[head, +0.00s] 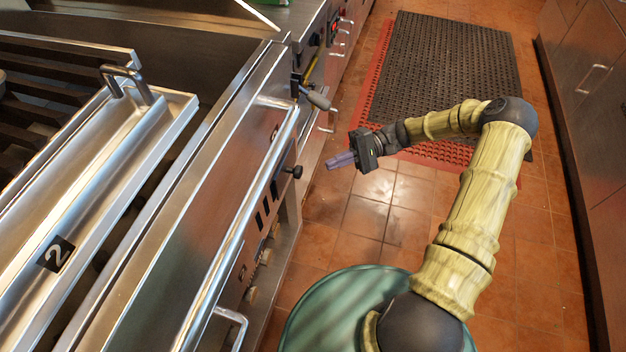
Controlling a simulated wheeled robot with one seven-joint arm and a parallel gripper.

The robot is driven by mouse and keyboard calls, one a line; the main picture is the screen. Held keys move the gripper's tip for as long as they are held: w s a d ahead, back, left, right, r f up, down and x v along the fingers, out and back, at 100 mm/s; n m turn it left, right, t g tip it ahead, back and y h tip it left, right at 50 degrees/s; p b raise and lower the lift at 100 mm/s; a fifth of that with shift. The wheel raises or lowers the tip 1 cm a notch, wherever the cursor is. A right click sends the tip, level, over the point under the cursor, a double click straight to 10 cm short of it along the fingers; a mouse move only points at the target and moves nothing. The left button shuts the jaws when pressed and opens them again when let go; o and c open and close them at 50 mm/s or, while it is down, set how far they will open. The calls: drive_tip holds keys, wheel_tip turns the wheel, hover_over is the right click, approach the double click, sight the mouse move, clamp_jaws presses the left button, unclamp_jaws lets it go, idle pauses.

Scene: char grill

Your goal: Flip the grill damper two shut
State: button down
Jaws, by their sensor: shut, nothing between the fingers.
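The grill damper marked 2 (152,132) is a long steel lid-like panel at the left of the head view. It is tilted, with a bent bar handle (126,80) at its far end and a black "2" label near its close end. Its lower left part runs out of the picture. My gripper (330,163) is shut and empty. It is out over the aisle, right of the grill's front rail and well apart from the damper, with its fingers pointing left.
The grill's steel front rail (240,190) runs between my gripper and the damper. Dark grates (40,92) lie behind the damper. A lever with a grey grip (318,100) and a black knob (294,172) stick out from the front. A black mat (440,70) lies on the tiled floor.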

drive_tip(key=w+d+f+t+y+b, duration=0.1)
drive_tip(key=w+d+f+y+b, duration=0.2)
drive_tip(key=d+f+y, duration=0.1)
drive_tip(key=shift+w+d+f+t+y+b, duration=0.3)
drive_tip(key=shift+w+d+f+t+y, duration=0.1)
drive_tip(key=shift+y, duration=0.3)
drive_tip(key=shift+s+a, duration=0.1)
drive_tip(key=b, duration=0.1)
approach(291, 168)
drive_tip(key=w+a+f, duration=0.1)
drive_tip(key=w+a, duration=0.1)
drive_tip(key=w, duration=0.1)
drive_tip(key=shift+s+a+r, duration=0.35)
drive_tip(key=shift+s+a, duration=0.15)
drive_tip(key=shift+s, duration=0.3)
drive_tip(key=shift+s+a+r, duration=0.3)
drive_tip(key=shift+s+a, duration=0.2)
drive_tip(key=shift+s, duration=0.3)
